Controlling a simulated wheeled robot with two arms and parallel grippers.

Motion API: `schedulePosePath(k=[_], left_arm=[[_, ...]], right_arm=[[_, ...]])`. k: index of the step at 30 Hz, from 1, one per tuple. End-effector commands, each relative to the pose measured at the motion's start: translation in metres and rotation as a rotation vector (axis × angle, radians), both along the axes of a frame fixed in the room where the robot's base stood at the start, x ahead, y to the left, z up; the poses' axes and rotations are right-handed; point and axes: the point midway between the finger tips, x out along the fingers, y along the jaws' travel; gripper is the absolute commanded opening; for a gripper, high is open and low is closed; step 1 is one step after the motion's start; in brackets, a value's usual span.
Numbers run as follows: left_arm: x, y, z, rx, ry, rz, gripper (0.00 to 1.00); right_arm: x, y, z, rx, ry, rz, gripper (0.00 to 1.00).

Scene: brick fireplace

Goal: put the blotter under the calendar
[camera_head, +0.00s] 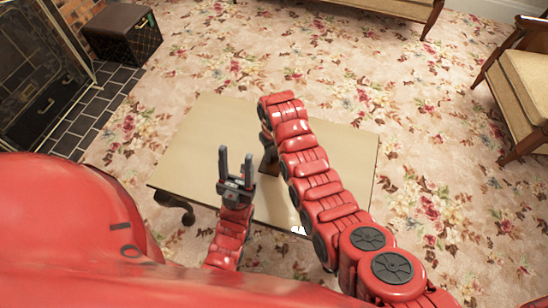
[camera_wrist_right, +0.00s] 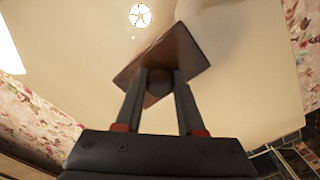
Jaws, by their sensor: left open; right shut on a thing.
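The blotter (camera_wrist_right: 178,48) is a dark brown block with a round knob. In the right wrist view my right gripper (camera_wrist_right: 160,82) is shut on that knob, and the blotter's plate lies beyond the fingertips. In the head view a brown part of it (camera_head: 269,160) shows beside my right arm, over the pale table (camera_head: 205,130); whether it touches the top I cannot tell. My left gripper (camera_head: 236,162) is open and empty over the table's left part, its fingers pointing away from me. I cannot make out a calendar for certain; my right arm hides part of the table.
A small white thing (camera_head: 298,230) lies at the table's near edge by my right arm. A white round thing with a star (camera_wrist_right: 140,15) shows in the right wrist view. A dark box (camera_head: 122,35) and armchair (camera_head: 520,85) stand apart. The table's left part is bare.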

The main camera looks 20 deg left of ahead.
Motion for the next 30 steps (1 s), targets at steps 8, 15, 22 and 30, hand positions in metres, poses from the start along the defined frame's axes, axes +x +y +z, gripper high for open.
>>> schedulePosePath(k=[8,15,22,30], left_arm=[[0.0,0.0,-0.002,0.0,0.0,0.0,0.5],[0.0,0.0,-0.003,0.0,0.0,0.0,0.5],[0.0,0.0,-0.003,0.0,0.0,0.0,0.5],[0.0,0.0,-0.003,0.0,0.0,0.0,0.5]], right_arm=[[-0.001,0.0,-0.029,-0.001,0.002,0.0,0.0],[0.0,0.0,-0.03,0.0,0.0,0.0,0.0],[0.0,0.0,-0.031,0.0,0.0,0.0,0.67],[0.0,0.0,-0.031,0.0,0.0,0.0,0.68]])
